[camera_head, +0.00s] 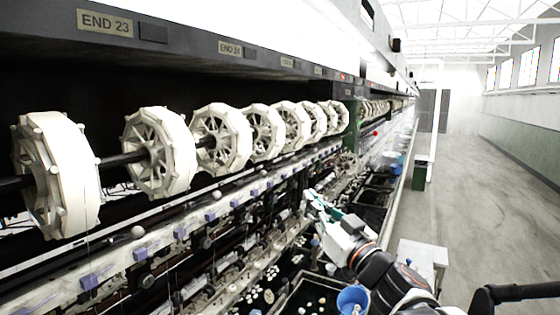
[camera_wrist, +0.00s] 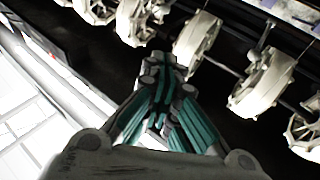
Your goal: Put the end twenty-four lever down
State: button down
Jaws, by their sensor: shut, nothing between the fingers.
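The END 24 label (camera_head: 230,48) is on the dark overhead beam in the head view, right of the END 23 label (camera_head: 105,22). Below the reels runs a pale rail with blue-violet blocks and small round knobs (camera_head: 137,232). I cannot tell which part there is the end twenty-four lever. My gripper (camera_head: 312,198) is in front of the machine, right of the nearest reels, and seems clear of the rail. In the wrist view my gripper (camera_wrist: 165,62) has its teal-lined fingers drawn together at the tips, with nothing between them.
White spoked reels (camera_head: 160,152) line a dark shaft above the rail. Dark basins (camera_head: 308,292) with pale cocoons lie below my arm. A blue bucket (camera_head: 352,300) and a white table (camera_head: 422,258) stand close to my arm. The aisle floor (camera_head: 480,190) at right is clear.

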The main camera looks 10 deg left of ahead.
jog(key=s+a+r+n+g+y+p, duration=0.2)
jog(key=a+r+n+g+y+p, duration=0.15)
jog(key=a, duration=0.25)
jog(key=n+g+y+p, duration=0.3)
jog(key=g+p, duration=0.2)
jog(key=g, duration=0.1)
send_near(206, 199)
jog(key=shift+h, duration=0.25)
jog(key=shift+w+a+r, duration=0.45)
jog(key=shift+a+r, duration=0.55)
jog(key=shift+r, duration=0.2)
jog(key=shift+w+a+r, duration=0.45)
jog(key=shift+a+r, duration=0.55)
jog(key=shift+r, duration=0.2)
jog(key=shift+w+a+r, duration=0.45)
jog(key=shift+a+r, duration=0.55)
jog(key=shift+r, duration=0.15)
jog(key=shift+f, duration=0.1)
jog(key=shift+f+b, duration=0.4)
